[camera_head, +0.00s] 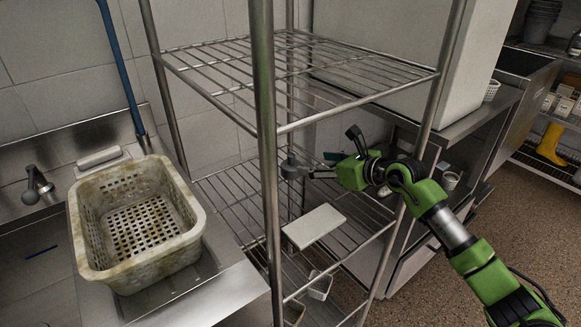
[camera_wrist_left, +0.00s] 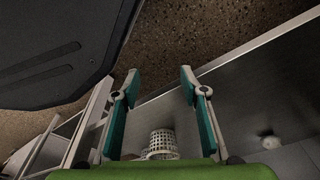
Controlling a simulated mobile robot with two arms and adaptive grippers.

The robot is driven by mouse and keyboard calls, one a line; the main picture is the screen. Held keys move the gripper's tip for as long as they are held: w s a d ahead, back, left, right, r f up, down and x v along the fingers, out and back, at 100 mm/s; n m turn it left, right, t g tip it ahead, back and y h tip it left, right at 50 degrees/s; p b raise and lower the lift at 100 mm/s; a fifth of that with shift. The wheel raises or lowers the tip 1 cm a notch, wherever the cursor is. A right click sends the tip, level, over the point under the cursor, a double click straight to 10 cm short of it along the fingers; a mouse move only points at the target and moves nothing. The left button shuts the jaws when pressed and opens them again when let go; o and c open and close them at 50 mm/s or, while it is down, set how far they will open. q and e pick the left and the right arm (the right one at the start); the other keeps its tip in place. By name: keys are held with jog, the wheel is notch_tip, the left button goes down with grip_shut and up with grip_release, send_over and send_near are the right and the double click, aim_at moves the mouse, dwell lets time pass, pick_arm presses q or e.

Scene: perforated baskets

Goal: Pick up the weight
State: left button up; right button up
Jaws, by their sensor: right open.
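A small dark grey object that looks like the weight (camera_head: 290,166) stands on the middle wire shelf (camera_head: 236,192), behind the front post. My right gripper (camera_head: 308,172) reaches in from the right between the shelves and is open, its fingertips close beside the grey object. I cannot tell whether they touch it. In the left wrist view my left gripper (camera_wrist_left: 159,82) is open, with its teal fingers wide apart and nothing between them. The left gripper is outside the head view.
A stained white perforated basket (camera_head: 195,216) sits on the steel counter at left. A pale flat board (camera_head: 314,226) lies on the shelf below my right gripper. Rack posts (camera_head: 265,150) and the upper wire shelf (camera_head: 340,75) surround the reach. A small perforated basket (camera_wrist_left: 162,140) shows below my left gripper.

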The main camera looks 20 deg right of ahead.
aim_at(294, 162)
jog(key=x, duration=0.5)
jog(key=shift+w+a+f, duration=0.1)
jog(key=shift+w+a, duration=0.05)
jog(key=shift+a, duration=0.05)
jog(key=shift+w+a+f+b, duration=0.2)
jog(key=shift+w+a+b, duration=0.05)
jog(key=shift+w+b, duration=0.1)
jog(key=x, duration=0.3)
jog(key=shift+w+a+f, duration=0.15)
jog(key=shift+a, duration=0.15)
jog(key=shift+w+a+f, duration=0.2)
jog(key=shift+w, duration=0.2)
grip_shut()
pick_arm(q)
jog(key=r, duration=0.1)
jog(key=w+r, duration=0.2)
jog(key=shift+w+d+r, duration=0.15)
jog(key=shift+w+r, duration=0.1)
jog(key=shift+r, duration=0.05)
pick_arm(e)
jog(key=shift+r, duration=0.35)
